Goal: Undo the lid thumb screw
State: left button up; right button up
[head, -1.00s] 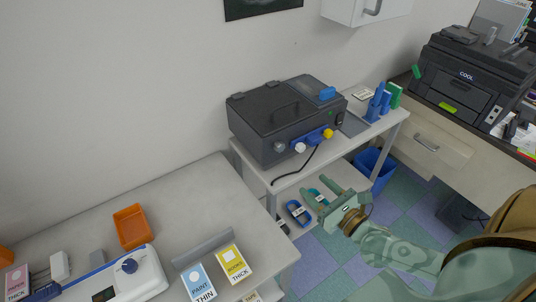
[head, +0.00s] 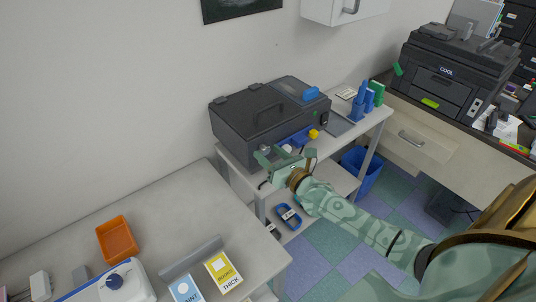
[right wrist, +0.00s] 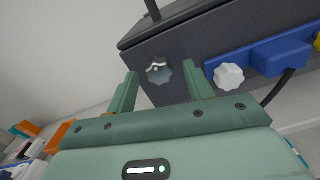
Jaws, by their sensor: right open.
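The dark machine (head: 245,125) with a handled lid stands on the small side table. In the right wrist view a grey lobed thumb screw (right wrist: 159,70) sits on its dark front face. A white lobed knob (right wrist: 229,76) is to its right, beside a blue bracket (right wrist: 275,57). My right gripper (head: 270,152) is at the machine's front, open and empty. In the right wrist view its fingertips (right wrist: 160,72) appear on either side of the grey screw; I cannot tell whether they touch it. In the head view the gripper hides the grey screw. My left gripper is not in view.
A yellow knob (head: 313,134) is right of the white one, and a dark cable hangs below the bracket. Blue holders (head: 359,101) stand on the table's right end. A near worktop (head: 170,205) holds an orange tray (head: 117,239) and boxes. A blue bin (head: 360,170) stands on the floor.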

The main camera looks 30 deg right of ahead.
jog(key=shift+w, duration=0.5)
jog(key=c, duration=1)
